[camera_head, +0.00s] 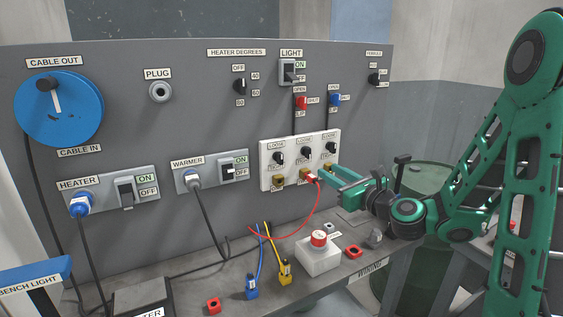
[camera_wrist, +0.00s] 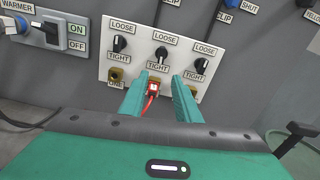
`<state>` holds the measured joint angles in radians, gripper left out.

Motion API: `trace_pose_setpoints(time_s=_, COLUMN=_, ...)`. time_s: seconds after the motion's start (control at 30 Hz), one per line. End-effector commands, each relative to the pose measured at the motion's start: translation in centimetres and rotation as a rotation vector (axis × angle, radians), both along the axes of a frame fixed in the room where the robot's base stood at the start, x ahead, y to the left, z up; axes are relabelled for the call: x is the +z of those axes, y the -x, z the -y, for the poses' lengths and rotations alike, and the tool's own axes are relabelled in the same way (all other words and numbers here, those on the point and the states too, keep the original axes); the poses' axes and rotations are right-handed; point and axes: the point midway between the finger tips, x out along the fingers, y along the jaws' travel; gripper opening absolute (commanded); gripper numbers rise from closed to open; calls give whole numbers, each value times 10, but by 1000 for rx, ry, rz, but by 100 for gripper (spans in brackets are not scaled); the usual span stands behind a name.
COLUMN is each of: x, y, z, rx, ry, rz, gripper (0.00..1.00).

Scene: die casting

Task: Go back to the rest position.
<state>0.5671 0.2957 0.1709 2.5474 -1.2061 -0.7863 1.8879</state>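My gripper (camera_head: 330,177) is in front of the white terminal panel (camera_head: 268,154) on the grey board. In the wrist view its two green fingers (camera_wrist: 160,80) stand apart, so it is open. A red plug (camera_wrist: 153,88) with a red cable shows between the fingers, closer to the left one, at the middle brass socket. In the head view the red plug (camera_head: 311,178) sits at that socket and its red cable (camera_head: 317,213) hangs down to the bench. The right-hand socket is partly hidden by my gripper.
On the bench are a white box with a red button (camera_head: 319,239), a blue plug (camera_head: 252,287), a yellow plug (camera_head: 284,273) and small red blocks (camera_head: 213,304). A green drum (camera_head: 431,177) stands behind my arm. A blue reel (camera_head: 60,108) is at the board's left.

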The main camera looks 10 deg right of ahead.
Motion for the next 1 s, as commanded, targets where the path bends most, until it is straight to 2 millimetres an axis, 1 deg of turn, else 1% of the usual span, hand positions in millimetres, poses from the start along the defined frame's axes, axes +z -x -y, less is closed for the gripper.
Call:
trace_pose_setpoints(time_s=0.07, x=-3, y=4, z=-8, rx=31, ry=87, rz=0, gripper=30)
trace_pose_setpoints(time_s=0.13, x=-12, y=12, z=-17, rx=82, ry=235, rz=-3, gripper=30)
trace_pose_setpoints(time_s=0.17, x=-17, y=17, z=-21, rx=111, ry=319, rz=-5, gripper=30)
trace_pose_setpoints(time_s=0.23, x=-33, y=31, z=-28, rx=192, ry=541, rz=-14, gripper=30)
trace_pose_setpoints(time_s=0.3, x=-52, y=48, z=-28, rx=284, ry=777, rz=-29, gripper=30)
trace_pose_setpoints(time_s=0.37, x=-68, y=65, z=-22, rx=367, ry=968, rz=-47, gripper=30)
trace_pose_setpoints(time_s=0.4, x=-77, y=77, z=-16, rx=423, ry=1086, rz=-61, gripper=30)
trace_pose_setpoints(time_s=0.47, x=-91, y=97, z=-3, rx=515, ry=1254, rz=-88, gripper=30)
trace_pose_setpoints(time_s=0.5, x=-98, y=111, z=8, rx=576, ry=1357, rz=-107, gripper=30)
trace_pose_setpoints(time_s=0.57, x=-107, y=134, z=25, rx=676, ry=1495, rz=-139, gripper=30)
trace_pose_setpoints(time_s=0.6, x=-111, y=150, z=38, rx=745, ry=1578, rz=-162, gripper=30)
trace_pose_setpoints(time_s=0.67, x=-115, y=177, z=57, rx=853, ry=1683, rz=-201, gripper=30)
trace_pose_setpoints(time_s=0.7, x=-117, y=195, z=70, rx=927, ry=1743, rz=-225, gripper=30)
trace_pose_setpoints(time_s=0.77, x=-117, y=225, z=88, rx=1044, ry=1810, rz=-260, gripper=30)
trace_pose_setpoints(time_s=0.8, x=-116, y=246, z=99, rx=1121, ry=1843, rz=-283, gripper=30)
trace_pose_setpoints(time_s=0.87, x=-113, y=277, z=113, rx=1235, ry=1871, rz=-309, gripper=30)
trace_pose_setpoints(time_s=0.9, x=-110, y=297, z=120, rx=1307, ry=1877, rz=-320, gripper=30)
trace_pose_setpoints(time_s=1.0, x=-103, y=342, z=132, rx=1457, ry=1864, rz=-332, gripper=30)
